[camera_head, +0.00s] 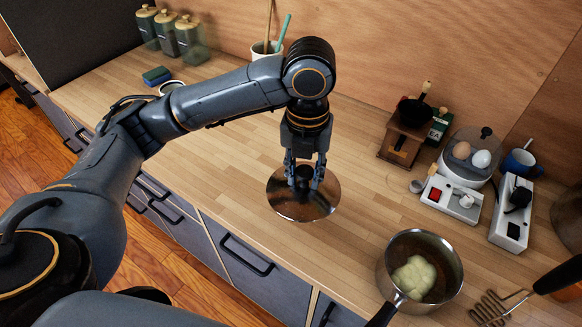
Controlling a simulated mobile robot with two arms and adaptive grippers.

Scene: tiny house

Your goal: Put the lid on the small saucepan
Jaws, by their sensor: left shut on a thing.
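The lid (292,207) is a round, shiny metal disc with a dark knob, over the middle of the wooden counter. My left gripper (304,183) points down and is shut on its knob. I cannot tell whether the lid touches the counter or hangs just above it. The small saucepan (386,271) stands uncovered to the lower right of the lid, apart from it. It is metal with a dark handle pointing to the lower left. A pale yellow lump (413,277) lies inside it. My right gripper is not in view.
A masher (490,306) lies right of the saucepan. Behind are an egg cooker with eggs (466,184), power strips (452,198), a blue mug (518,163) and a coffee grinder (402,140). Jars (190,40) and a utensil pot (265,50) stand at the back. Bare counter lies between lid and pan.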

